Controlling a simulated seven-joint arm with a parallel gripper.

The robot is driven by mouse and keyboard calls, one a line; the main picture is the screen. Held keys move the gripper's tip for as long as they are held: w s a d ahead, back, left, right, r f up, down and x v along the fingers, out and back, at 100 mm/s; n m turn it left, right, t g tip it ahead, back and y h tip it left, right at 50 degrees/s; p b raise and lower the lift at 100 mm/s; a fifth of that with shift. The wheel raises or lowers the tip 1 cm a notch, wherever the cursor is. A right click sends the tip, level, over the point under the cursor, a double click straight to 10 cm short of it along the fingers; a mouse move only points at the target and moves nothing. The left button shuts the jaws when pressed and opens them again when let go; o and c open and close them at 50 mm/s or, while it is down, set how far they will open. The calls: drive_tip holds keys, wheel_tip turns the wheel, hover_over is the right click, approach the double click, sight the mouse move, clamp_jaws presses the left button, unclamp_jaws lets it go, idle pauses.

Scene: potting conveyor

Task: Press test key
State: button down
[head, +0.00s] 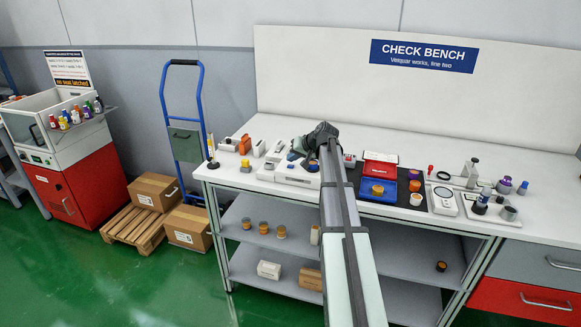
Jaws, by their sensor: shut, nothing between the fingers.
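My arm reaches from the bottom of the head view up over the white bench. My gripper (296,154) is at its far end, small and partly hidden by the dark wrist, shut and empty. It is over or close to a low white device (292,175) on the bench's left half. I cannot make out a test key on this device; the wrist and arm cover part of it. Whether the fingertips touch the device cannot be told.
Left of the device stand an orange part (245,144) and a yellow-topped part (245,166). Right of my arm are a dark mat with a red box (379,168), a white scale (444,200) and several small jars. A blue hand truck (184,140) stands left of the bench.

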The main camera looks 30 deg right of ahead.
sight(293, 166)
drive_tip(key=shift+f, duration=0.15)
drive_tip(key=shift+f, duration=0.3)
drive_tip(key=shift+f, duration=0.35)
idle(1.1)
drive_tip(key=shift+r, duration=0.8)
drive_tip(key=shift+r, duration=2.5)
